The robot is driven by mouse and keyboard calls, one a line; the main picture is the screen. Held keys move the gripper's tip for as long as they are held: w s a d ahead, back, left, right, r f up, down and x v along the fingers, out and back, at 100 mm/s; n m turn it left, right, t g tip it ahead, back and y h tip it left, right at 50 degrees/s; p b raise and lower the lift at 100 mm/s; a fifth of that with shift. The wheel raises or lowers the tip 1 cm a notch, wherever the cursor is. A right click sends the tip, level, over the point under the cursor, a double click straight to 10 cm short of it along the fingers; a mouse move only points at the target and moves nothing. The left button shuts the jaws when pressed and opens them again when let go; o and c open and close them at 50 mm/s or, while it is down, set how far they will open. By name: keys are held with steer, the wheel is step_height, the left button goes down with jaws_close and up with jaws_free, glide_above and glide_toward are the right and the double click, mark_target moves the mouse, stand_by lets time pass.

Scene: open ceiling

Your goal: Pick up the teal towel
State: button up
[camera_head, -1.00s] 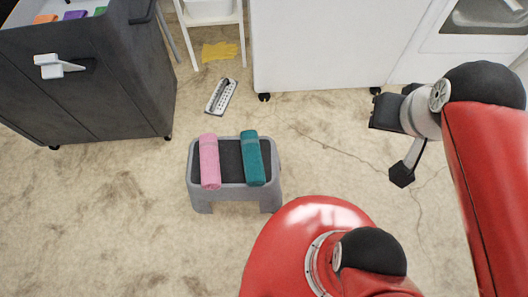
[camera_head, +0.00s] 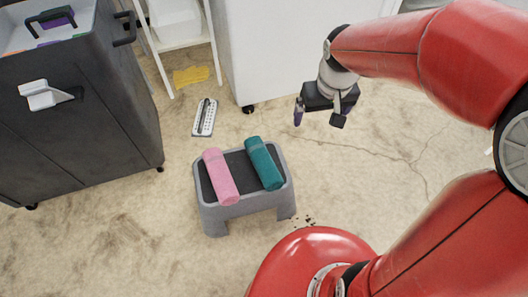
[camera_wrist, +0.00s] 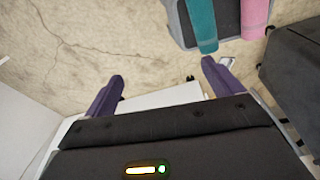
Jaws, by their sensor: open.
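The teal towel (camera_head: 264,163) is rolled up and lies on the right half of a grey step stool (camera_head: 214,216). A rolled pink towel (camera_head: 221,177) lies beside it on the left. My gripper (camera_head: 318,113) is open and empty, above and to the right of the stool in the head view, apart from the towel. In the wrist view the purple fingers of my gripper (camera_wrist: 160,82) are spread. There the teal towel (camera_wrist: 201,24) shows at the top, beyond the right fingertip, with its upper end cut off by the frame.
A dark grey wheeled cart (camera_head: 85,120) stands at the left. A white power strip (camera_head: 204,117) and a yellow glove (camera_head: 191,75) lie on the floor behind the stool. A white cabinet (camera_head: 270,50) stands at the back. Floor right of the stool is mostly clear.

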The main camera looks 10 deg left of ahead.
mark_target(263, 154)
steer(key=w+a+f+n+g+b, duration=0.1)
steer(key=a+f, duration=0.3)
steer(key=f, duration=0.3)
steer(key=a+f+g+y+b, duration=0.1)
steer(key=a+f, duration=0.4)
steer(key=f, duration=0.2)
steer(key=w+a+f+n+g+b, duration=0.1)
steer(key=a+f+b, duration=0.1)
steer(key=a+f, duration=0.2)
steer(key=shift+w+a+f+n, duration=0.1)
steer(key=shift+w+f+n, duration=0.1)
steer(key=shift+f, duration=0.65)
steer(key=shift+w+a+f+n, duration=0.1)
steer(key=shift+w+f, duration=0.05)
steer(key=shift+f, duration=0.7)
steer(key=f, duration=0.1)
steer(key=f+b, duration=0.1)
steer(key=f, duration=0.1)
steer(key=s+a+f, duration=0.1)
steer(key=f, duration=0.1)
steer(key=shift+a, duration=0.1)
steer(key=shift+y, duration=0.3)
steer(key=c, duration=1.1)
steer(key=shift+r, duration=0.1)
